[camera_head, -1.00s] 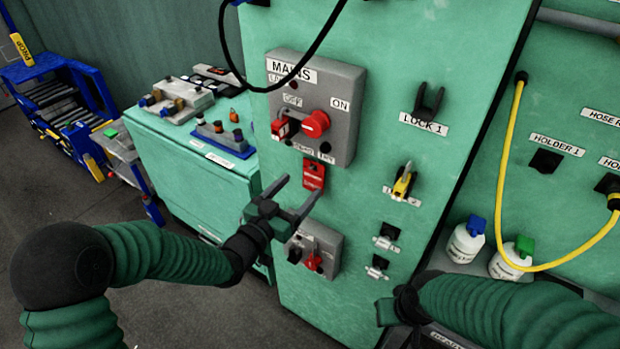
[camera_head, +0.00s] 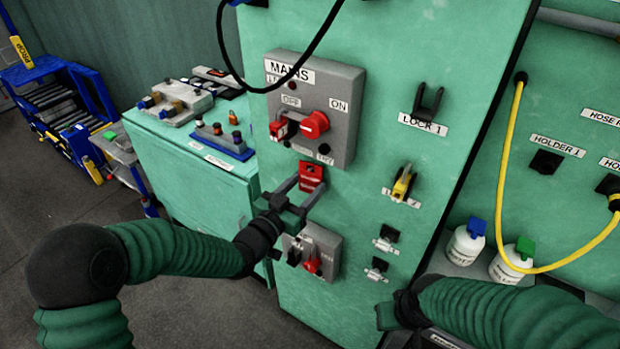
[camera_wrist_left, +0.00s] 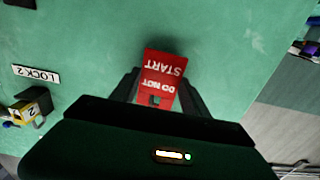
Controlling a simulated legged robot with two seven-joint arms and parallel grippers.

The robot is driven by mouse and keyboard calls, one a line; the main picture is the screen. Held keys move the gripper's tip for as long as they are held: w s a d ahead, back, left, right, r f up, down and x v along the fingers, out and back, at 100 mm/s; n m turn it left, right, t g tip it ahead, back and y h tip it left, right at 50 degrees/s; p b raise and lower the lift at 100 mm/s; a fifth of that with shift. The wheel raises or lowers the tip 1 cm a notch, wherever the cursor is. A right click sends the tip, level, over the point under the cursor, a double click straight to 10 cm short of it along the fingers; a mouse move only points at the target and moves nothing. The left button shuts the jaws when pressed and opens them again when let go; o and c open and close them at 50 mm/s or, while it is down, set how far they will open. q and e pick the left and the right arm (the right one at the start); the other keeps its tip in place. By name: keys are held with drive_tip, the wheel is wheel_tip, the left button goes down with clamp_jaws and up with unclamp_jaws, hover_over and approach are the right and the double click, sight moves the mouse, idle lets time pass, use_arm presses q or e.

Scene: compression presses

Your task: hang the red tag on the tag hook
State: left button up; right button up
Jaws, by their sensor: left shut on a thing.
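The red tag (camera_head: 311,176) sits at the face of the green cabinet, below the MAINS box. In the left wrist view the tag (camera_wrist_left: 160,78) reads "DO NOT START", upside down, with a finger at each side. My left gripper (camera_head: 302,187) is shut on it. A small dark fitting (camera_head: 324,149) is just above the tag, at the box's lower edge. I cannot tell whether it is the tag hook, or whether the tag hangs on anything. My right gripper (camera_head: 388,314) is low at the right, apart from the cabinet's fittings; its jaws are unclear.
The MAINS box (camera_head: 312,105) with a red knob projects above the tag. A smaller grey switch box (camera_head: 312,252) is close below my left gripper. A black cable (camera_head: 300,62) loops across the top. The LOCK 1 holder (camera_head: 428,103) and a yellow lock (camera_head: 402,184) are to the right.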

use_arm(q)
drive_tip(key=shift+d+r, duration=0.3)
drive_tip(key=shift+d, duration=0.15)
drive_tip(key=shift+a+r+p, duration=0.3)
drive_tip(key=shift+a+p, duration=0.05)
drive_tip(key=shift+a, duration=0.05)
use_arm(e)
drive_tip(key=shift+r, duration=0.35)
use_arm(q)
drive_tip(key=shift+s+d, duration=0.1)
drive_tip(key=shift+d, duration=0.05)
use_arm(e)
drive_tip(key=shift+d, duration=0.25)
use_arm(q)
drive_tip(key=shift+v, duration=2.45)
use_arm(e)
drive_tip(key=shift+r, duration=0.15)
use_arm(q)
drive_tip(key=v, duration=0.5)
drive_tip(key=shift+p, duration=0.35)
use_arm(e)
drive_tip(key=shift+r, duration=0.2)
